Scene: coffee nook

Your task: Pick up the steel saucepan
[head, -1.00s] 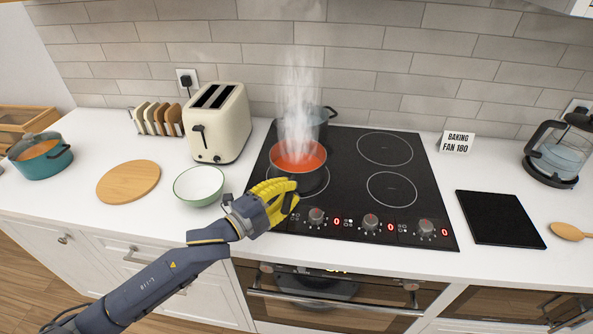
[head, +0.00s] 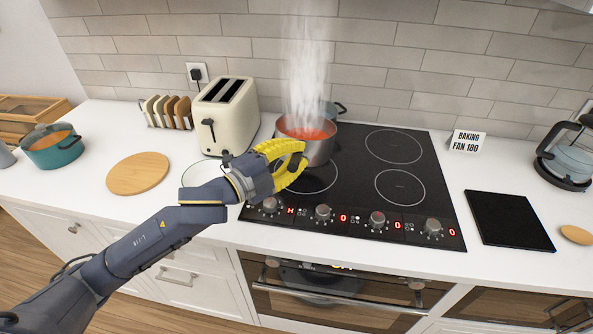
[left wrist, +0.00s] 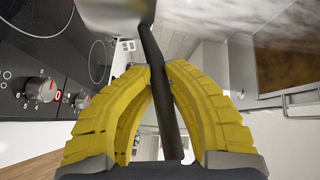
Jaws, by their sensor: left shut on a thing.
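The steel saucepan (head: 321,155) with red-orange contents steams above the left side of the hob, in front of a dark pot (head: 341,108) that it mostly hides. My left gripper (head: 301,157) is at its near side, shut on the handle. In the left wrist view the dark handle (left wrist: 166,110) runs between the yellow fingers (left wrist: 158,72), and the steel body (left wrist: 115,12) is at the top. The front left ring shows bare below the pan, which appears raised off the hob. My right gripper is not in view.
The black hob (head: 375,208) has two clear rings at right. A cream toaster (head: 225,118), a toast rack (head: 168,112), a green-rimmed bowl (head: 200,172) partly behind my arm, a round board (head: 138,173) and a teal pot (head: 55,152) stand left. A black slab (head: 508,221) lies right.

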